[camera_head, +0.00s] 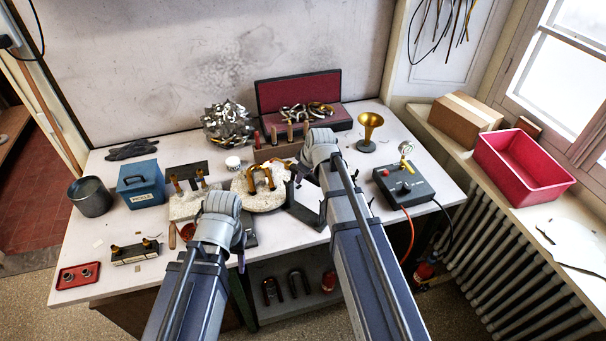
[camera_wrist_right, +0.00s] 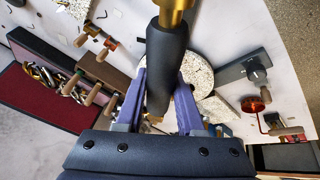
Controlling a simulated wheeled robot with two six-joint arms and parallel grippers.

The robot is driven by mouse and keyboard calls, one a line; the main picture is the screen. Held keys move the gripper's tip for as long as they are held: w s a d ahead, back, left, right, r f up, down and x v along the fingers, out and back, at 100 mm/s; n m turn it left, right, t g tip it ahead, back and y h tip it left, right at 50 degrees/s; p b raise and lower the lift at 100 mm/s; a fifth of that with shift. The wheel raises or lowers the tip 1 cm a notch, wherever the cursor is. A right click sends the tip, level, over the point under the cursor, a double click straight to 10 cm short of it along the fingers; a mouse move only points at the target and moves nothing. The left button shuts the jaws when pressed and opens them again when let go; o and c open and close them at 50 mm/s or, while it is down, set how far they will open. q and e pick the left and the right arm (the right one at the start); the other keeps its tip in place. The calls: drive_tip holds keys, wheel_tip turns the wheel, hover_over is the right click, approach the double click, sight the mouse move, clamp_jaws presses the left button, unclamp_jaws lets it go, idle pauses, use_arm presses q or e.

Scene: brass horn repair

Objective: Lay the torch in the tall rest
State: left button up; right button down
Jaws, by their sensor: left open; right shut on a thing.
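The torch (camera_wrist_right: 168,65) has a dark padded handle and a brass end. In the right wrist view my right gripper (camera_wrist_right: 165,82) is shut on its handle, with a purple finger on each side.
A round pale soldering board (camera_head: 256,200) with brass parts lies left of the stand. A dark control box (camera_head: 404,184) with cables and a brass bell (camera_head: 369,130) are to the right. A red-lined case (camera_head: 297,92) stands behind.

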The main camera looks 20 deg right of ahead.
wheel_tip(320, 180, down, 7)
drive_tip(key=b, duration=0.6)
drive_tip(key=shift+r, duration=0.2)
drive_tip(key=shift+f, duration=0.1)
idle(0.4)
unclamp_jaws()
idle(0.6)
wheel_tip(320, 180, up, 8)
drive_tip(key=p, duration=0.8)
idle(0.8)
